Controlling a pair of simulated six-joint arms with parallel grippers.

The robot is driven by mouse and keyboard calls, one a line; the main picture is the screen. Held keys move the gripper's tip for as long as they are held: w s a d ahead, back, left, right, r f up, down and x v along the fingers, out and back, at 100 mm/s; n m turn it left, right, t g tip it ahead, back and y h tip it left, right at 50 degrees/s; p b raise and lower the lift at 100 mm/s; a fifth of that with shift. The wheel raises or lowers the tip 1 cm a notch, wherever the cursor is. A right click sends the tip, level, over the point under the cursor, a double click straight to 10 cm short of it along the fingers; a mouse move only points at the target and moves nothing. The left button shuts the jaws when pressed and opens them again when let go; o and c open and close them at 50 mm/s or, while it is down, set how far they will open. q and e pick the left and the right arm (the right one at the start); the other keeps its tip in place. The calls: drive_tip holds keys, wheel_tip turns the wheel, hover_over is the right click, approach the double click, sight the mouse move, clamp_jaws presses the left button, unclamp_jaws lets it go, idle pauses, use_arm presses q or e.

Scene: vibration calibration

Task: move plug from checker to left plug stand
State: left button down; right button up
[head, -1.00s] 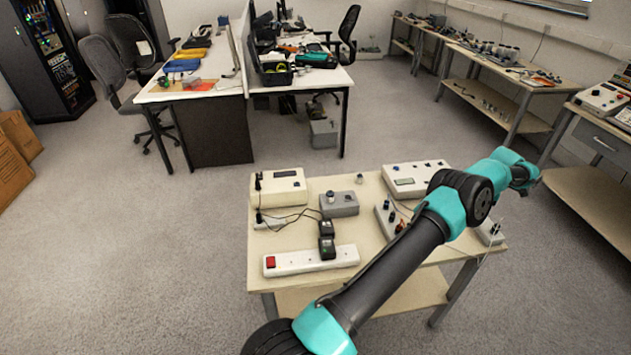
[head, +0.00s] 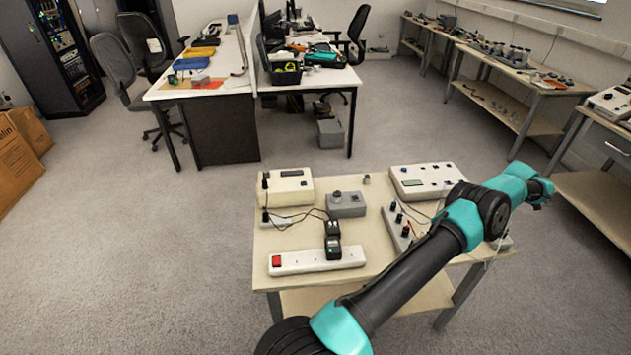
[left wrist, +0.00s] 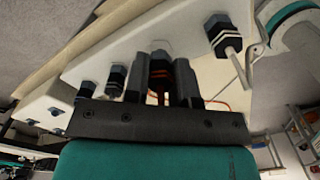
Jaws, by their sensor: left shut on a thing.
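In the left wrist view my left gripper (left wrist: 161,88) is shut on a dark plug (left wrist: 160,68) with an orange band. The plug is in line with several connectors on a white panel (left wrist: 145,30); I cannot tell whether it is seated or lifted. A banded black connector (left wrist: 222,36) stands to its right, another (left wrist: 116,76) to its left. In the head view a teal and black arm of mine crosses the table's right side and its gripper is not visible. A white panel with posts (head: 391,217) is partly behind it. Which unit is the checker or left plug stand is unclear.
On the table (head: 375,250) stand a white meter (head: 290,187), a grey knob box (head: 346,207), a white display unit (head: 425,180) and a power strip (head: 300,262) with a black adapter (head: 333,249). Thin cables run between units.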

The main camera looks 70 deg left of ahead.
use_arm(q)
drive_tip(key=shift+f, duration=0.2)
drive_tip(key=shift+f+m, duration=0.15)
drive_tip(key=shift+m, duration=0.35)
drive_tip(key=shift+f, duration=0.35)
idle(1.6)
drive_tip(key=c, duration=0.9)
unclamp_jaws()
drive_tip(key=shift+o, duration=0.2)
drive_tip(key=shift+r, duration=0.1)
drive_tip(key=shift+r, duration=2.4)
